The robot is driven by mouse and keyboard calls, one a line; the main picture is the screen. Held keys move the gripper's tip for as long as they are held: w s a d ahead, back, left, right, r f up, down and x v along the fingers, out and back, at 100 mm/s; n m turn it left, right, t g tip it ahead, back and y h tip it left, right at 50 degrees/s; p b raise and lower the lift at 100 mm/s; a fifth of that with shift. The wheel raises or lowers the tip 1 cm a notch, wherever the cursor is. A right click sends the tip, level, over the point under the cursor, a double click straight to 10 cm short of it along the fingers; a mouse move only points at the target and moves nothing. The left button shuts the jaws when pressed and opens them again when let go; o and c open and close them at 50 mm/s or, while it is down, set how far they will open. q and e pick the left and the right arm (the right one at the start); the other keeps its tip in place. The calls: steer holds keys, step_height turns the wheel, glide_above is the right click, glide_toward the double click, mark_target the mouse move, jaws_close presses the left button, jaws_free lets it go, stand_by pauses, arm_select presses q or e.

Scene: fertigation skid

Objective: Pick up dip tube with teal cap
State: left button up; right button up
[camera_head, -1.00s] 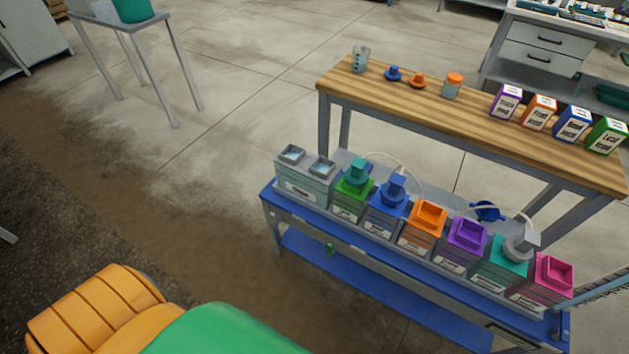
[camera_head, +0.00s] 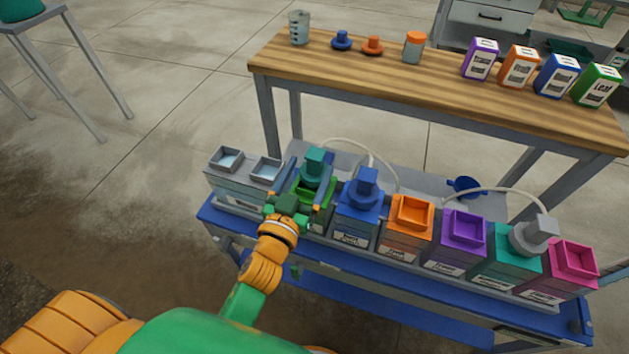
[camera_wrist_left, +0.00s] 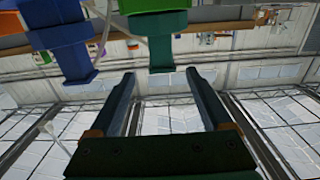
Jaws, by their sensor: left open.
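The dip tube's teal cap (camera_head: 315,160) sits upright on the green-topped container (camera_head: 300,188) in the row on the blue cart. It also shows upside down in the left wrist view (camera_wrist_left: 160,28). The tube below the cap is hidden. My left gripper (camera_head: 308,172) is open, with its fingers on either side of the cap in the head view. In the left wrist view the narrow end of the cap lies between the open fingertips (camera_wrist_left: 160,73), with no clear contact. My right gripper is not in view.
A blue cap (camera_head: 364,193) stands close on the right, with a pale hose behind. A grey two-well box (camera_head: 235,190) stands on the left. Orange, purple, teal and pink containers continue right. A wooden bench (camera_head: 400,75) with bottles and caps stands behind.

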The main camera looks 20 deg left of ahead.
mark_target(313, 160)
arm_select(q)
steer(key=w, duration=0.7)
steer(key=shift+f, duration=0.2)
steer(key=shift+s, duration=0.15)
jaws_close()
